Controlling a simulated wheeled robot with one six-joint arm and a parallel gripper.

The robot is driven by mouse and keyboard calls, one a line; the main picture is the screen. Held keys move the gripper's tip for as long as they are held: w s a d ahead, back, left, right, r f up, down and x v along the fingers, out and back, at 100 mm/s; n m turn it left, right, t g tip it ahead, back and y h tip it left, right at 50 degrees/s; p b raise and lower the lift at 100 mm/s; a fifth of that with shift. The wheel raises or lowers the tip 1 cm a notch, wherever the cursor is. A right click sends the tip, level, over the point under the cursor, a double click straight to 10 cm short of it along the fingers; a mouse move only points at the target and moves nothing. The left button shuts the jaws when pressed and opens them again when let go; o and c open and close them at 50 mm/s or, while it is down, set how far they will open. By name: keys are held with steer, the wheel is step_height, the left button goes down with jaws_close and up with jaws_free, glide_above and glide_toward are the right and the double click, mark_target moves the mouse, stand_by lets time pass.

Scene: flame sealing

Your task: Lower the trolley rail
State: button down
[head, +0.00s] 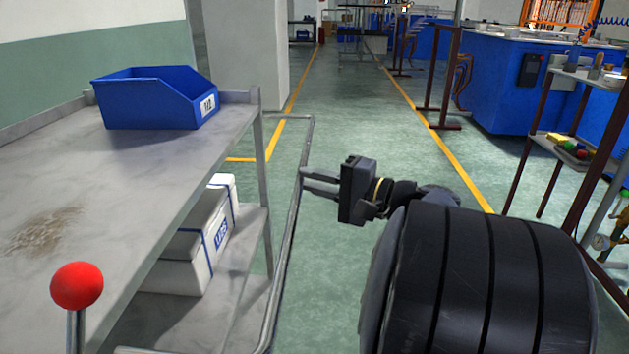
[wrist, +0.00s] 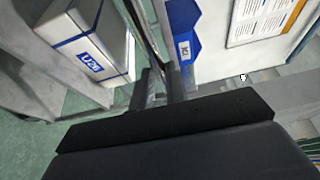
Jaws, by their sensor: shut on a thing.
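The trolley (head: 150,140) stands at the left in the head view, with a worn grey top and a lower shelf. Its rail (head: 289,231) is a bent grey metal tube running along the trolley's right side, a little out from the shelves. My gripper (head: 304,181) reaches in from the right, with its fingers shut on the rail's long bar near the far corner. In the wrist view, the fingers (wrist: 164,86) show just beyond the dark gripper body, which hides much of the grip. I cannot tell there exactly how they wrap the bar.
A blue bin (head: 150,100) sits on the trolley top. A white box (head: 205,238) lies on the lower shelf. A red ball knob (head: 77,285) stands at the near left. The green floor aisle beyond is clear. Blue machines (head: 500,85) and a brown-legged stand (head: 543,180) are at right.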

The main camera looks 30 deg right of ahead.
steer(key=c, duration=1.4)
jaws_free()
steer(key=p+v, duration=0.2)
steer(key=v, duration=0.8)
steer(key=shift+s+d, duration=0.2)
steer(key=shift+s, duration=0.15)
steer(key=shift+c, duration=0.4)
